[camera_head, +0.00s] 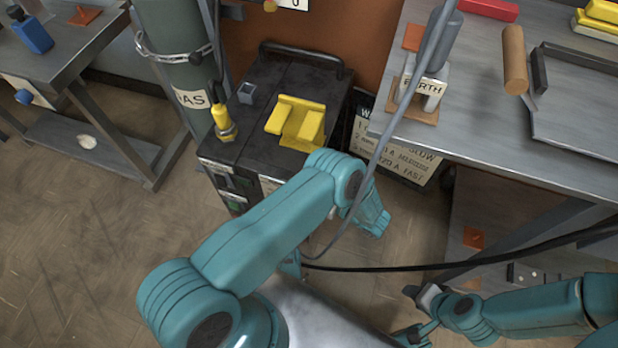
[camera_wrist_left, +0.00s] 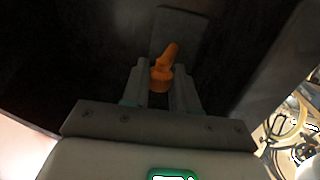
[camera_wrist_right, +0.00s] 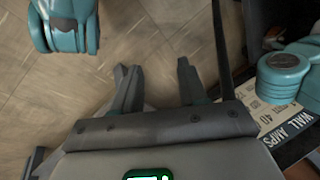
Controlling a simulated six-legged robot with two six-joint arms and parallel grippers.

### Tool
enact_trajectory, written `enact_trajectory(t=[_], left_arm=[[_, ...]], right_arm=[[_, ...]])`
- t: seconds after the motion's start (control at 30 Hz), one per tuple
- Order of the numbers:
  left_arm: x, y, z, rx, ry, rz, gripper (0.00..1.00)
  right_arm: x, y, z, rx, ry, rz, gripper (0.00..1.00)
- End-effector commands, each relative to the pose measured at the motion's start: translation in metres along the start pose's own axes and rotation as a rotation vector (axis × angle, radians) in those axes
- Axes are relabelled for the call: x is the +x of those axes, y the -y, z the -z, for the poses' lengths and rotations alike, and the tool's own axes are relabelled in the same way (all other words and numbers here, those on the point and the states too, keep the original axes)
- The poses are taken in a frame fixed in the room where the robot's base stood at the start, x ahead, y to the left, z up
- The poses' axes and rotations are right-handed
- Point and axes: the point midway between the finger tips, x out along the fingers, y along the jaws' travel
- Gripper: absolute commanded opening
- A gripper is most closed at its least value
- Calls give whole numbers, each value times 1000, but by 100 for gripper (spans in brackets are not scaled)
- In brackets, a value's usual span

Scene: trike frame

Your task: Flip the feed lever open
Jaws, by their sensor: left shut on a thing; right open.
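An orange lever (camera_wrist_left: 164,68) stands up from a grey plate (camera_wrist_left: 180,32) in a dark recess in the left wrist view. My left gripper (camera_wrist_left: 162,85) has one finger on each side of the lever and is shut on its lower part. The lever tilts slightly to the right at its top. In the head view the lever and the left fingertips are hidden behind my left arm, which reaches to the front of the black machine (camera_head: 283,82). My right gripper (camera_wrist_right: 155,78) is open and empty above the floor.
A yellow cradle (camera_head: 297,120) sits on the machine's top. A green gas cylinder (camera_head: 172,60) stands left of it. A metal workbench (camera_head: 480,120) is at the right. A grey cable and a black cable (camera_head: 470,262) run near my arms. Floor at the left is clear.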

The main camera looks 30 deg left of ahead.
Motion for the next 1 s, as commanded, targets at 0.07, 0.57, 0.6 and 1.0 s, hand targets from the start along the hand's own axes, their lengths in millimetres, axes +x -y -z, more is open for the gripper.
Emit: enact_trajectory(t=[0.07, 0.57, 0.6, 1.0], left_arm=[[1, -2, 13, -7, 22, -3, 0], [2, -1, 8, -27, 76, -7, 0], [2, -1, 8, -27, 76, -6, 0], [2, 0, 8, -25, 75, -5, 53]], right_arm=[[-27, 11, -6, 1, 28, 0, 43], [-67, 27, -31, 4, 122, -1, 43], [-66, 27, -31, 4, 121, -1, 43], [-66, 27, -31, 4, 119, -1, 43]])
